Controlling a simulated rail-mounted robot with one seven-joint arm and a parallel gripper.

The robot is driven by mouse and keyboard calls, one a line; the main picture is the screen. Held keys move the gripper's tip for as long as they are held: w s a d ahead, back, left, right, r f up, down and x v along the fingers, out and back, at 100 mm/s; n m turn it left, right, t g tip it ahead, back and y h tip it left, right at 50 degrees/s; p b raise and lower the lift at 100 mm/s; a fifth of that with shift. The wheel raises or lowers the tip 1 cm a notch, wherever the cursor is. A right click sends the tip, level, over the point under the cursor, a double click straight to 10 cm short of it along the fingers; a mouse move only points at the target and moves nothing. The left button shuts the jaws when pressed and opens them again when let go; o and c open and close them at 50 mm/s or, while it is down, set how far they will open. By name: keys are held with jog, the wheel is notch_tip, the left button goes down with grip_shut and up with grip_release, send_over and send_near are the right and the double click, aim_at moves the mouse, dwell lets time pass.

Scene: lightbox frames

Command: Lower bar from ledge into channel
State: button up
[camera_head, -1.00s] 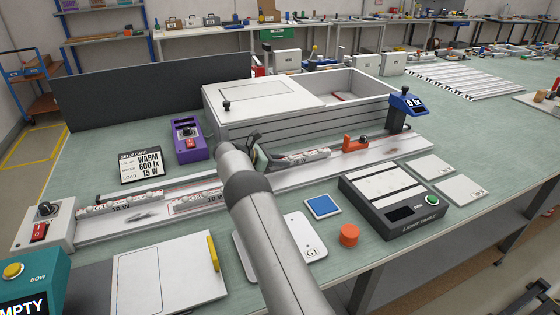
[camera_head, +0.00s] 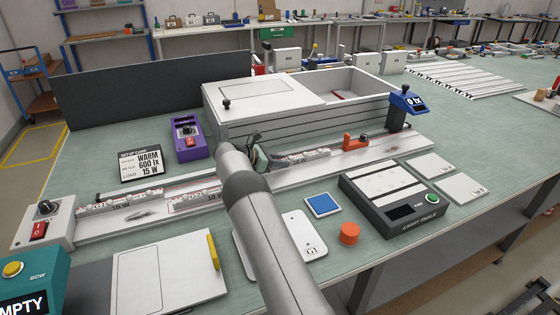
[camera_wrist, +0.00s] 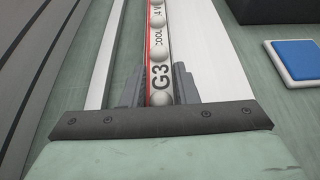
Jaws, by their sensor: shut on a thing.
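The bar (camera_wrist: 157,45), marked G3 and COOL with a row of pale round domes, runs lengthwise between my gripper's fingers (camera_wrist: 158,88) in the wrist view. My gripper is shut on its near end. In the head view the bar (camera_head: 305,157) shows right of my gripper (camera_head: 260,157), partly hidden by my arm. The long pale fixture with the channel (camera_head: 150,221) runs under it from the left switch box towards the right. A pale ledge strip (camera_wrist: 205,50) lies right of the bar in the wrist view. I cannot tell whether the bar touches the ledge or channel floor.
Bars G1 (camera_head: 115,200) and G2 (camera_head: 190,198) lie on the fixture's left part. An orange block (camera_head: 354,143) stands near its right end. The white lightbox (camera_head: 300,108) is behind; the light table (camera_head: 400,201) and blue square (camera_head: 323,205) are in front.

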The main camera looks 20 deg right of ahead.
jog(key=o, duration=1.1)
jog(key=b+v, duration=0.1)
jog(key=v, duration=1.5)
jog(key=shift+w+b, duration=0.1)
jog(key=shift+b, duration=0.3)
jog(key=shift+a+r, duration=0.35)
jog(key=shift+a, duration=0.15)
jog(key=s+d+r+m+y, duration=0.1)
jog(key=s+r+m+y, duration=0.25)
jog(key=s, duration=0.65)
jog(key=s+r+m+y, duration=0.2)
jog(key=s+m+y, duration=0.2)
jog(key=s, duration=0.5)
jog(key=s+a+f+m+y, duration=0.2)
jog(key=s+m, duration=0.1)
jog(key=s, duration=0.7)
jog(key=s+a+f+m+y, duration=0.2)
jog(key=s+a+m, duration=0.1)
jog(key=s, duration=0.7)
jog(key=s+a+f+m+y, duration=0.2)
jog(key=s+m, duration=0.2)
jog(key=s, duration=0.6)
jog(key=shift+a+t, duration=0.3)
jog(key=shift+a, duration=0.05)
